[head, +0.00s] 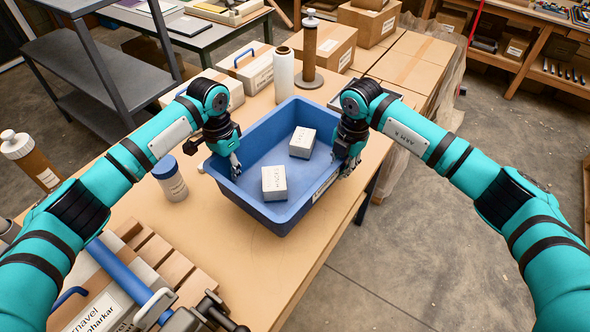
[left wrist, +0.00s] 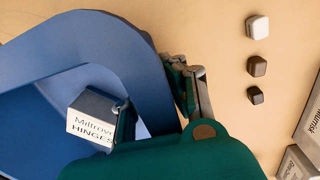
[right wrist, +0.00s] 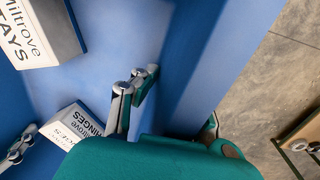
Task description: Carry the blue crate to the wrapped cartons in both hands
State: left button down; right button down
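The blue crate (head: 250,203) sits on the tan table near its right edge, with two small labelled boxes (head: 274,183) (head: 302,142) inside. My left gripper (head: 235,165) is at the crate's left rim. In the left wrist view its fingers (left wrist: 158,108) stand apart on either side of the blue wall. My right gripper (head: 347,165) is at the right rim. In the right wrist view one finger is inside the crate and the other outside, spread apart (right wrist: 175,108). Contact with the wall is unclear. The wrapped cartons (head: 412,60) stand at the back right.
A white roll (head: 284,75), a brown roll on a stand (head: 309,50) and boxes (head: 250,68) stand behind the crate. A white jar (head: 170,178) is left of it. Bare floor (head: 440,200) lies right.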

aim_at(420, 59)
jog(key=l+z, duration=0.45)
jog(key=i+l+z, duration=0.2)
jog(key=z, duration=0.15)
jog(key=i+l+z, duration=0.2)
jog(key=l+z, duration=0.15)
jog(key=i+l+z, duration=0.2)
jog(key=z, duration=0.15)
jog(key=i, duration=2.3)
jog(key=i+j+u, duration=0.15)
jog(key=i, duration=0.7)
jog(key=i+u, duration=0.1)
jog(key=i, duration=0.75)
jog(key=i+l+u, duration=0.15)
jog(key=i, duration=0.7)
jog(key=i+l+u, duration=0.15)
jog(key=i, duration=0.7)
jog(key=i+u, duration=0.25)
jog(key=u, duration=0.15)
jog(key=i+l+u, duration=0.15)
jog(key=u, duration=0.25)
jog(key=i+l+u, duration=0.2)
jog(key=u, duration=0.2)
jog(key=i, duration=0.05)
